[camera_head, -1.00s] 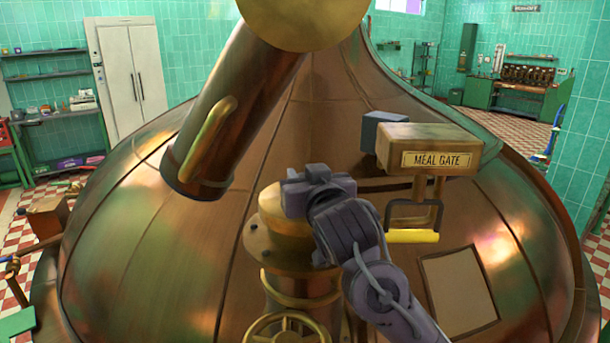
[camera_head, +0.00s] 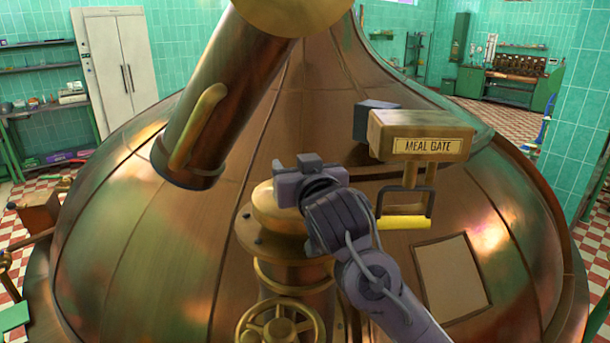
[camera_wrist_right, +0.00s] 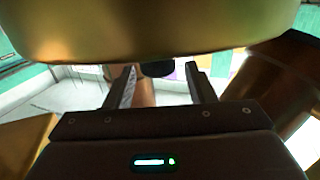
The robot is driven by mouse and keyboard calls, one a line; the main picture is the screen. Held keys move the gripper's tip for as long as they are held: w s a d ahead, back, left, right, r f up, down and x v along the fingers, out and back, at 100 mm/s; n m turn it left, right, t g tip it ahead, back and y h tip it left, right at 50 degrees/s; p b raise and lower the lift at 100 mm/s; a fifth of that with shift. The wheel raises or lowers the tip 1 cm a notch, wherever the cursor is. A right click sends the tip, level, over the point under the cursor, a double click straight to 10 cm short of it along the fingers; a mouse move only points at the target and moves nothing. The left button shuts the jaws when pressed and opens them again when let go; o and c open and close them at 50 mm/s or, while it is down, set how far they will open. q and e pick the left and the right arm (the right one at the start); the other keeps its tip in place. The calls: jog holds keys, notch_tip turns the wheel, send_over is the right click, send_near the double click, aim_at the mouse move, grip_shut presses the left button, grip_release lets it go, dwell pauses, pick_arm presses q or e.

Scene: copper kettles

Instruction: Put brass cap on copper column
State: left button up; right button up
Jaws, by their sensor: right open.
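The brass cap (camera_head: 265,207) shows as a rounded brass dome at the top of the copper column (camera_head: 305,298), on its bolted flange. It looks level. My right gripper (camera_head: 300,170) is at the cap's upper right side and hides part of it. In the right wrist view, a large curved brass surface (camera_wrist_right: 160,30), apparently the cap, fills the top. My right gripper's two fingers (camera_wrist_right: 160,88) are apart just below it, with no object held between them. Whether a finger touches the brass cannot be told. My left gripper is not in view.
A brass handwheel (camera_head: 278,325) is on the column's front. A thick copper pipe (camera_head: 215,105) slants down at the upper left. The meal gate box (camera_head: 420,130), with a yellow-gripped handle (camera_head: 403,223), stands right of my gripper. The large copper kettle dome (camera_head: 140,250) lies all around.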

jog(key=shift+s+r+b, duration=0.25)
jog(key=shift+s+b, duration=0.05)
jog(key=shift+s, duration=0.05)
jog(key=b+v, duration=0.4)
jog(key=v, duration=0.7)
jog(key=shift+s+r, duration=0.15)
jog(key=shift+s, duration=0.05)
jog(key=shift+d, duration=0.1)
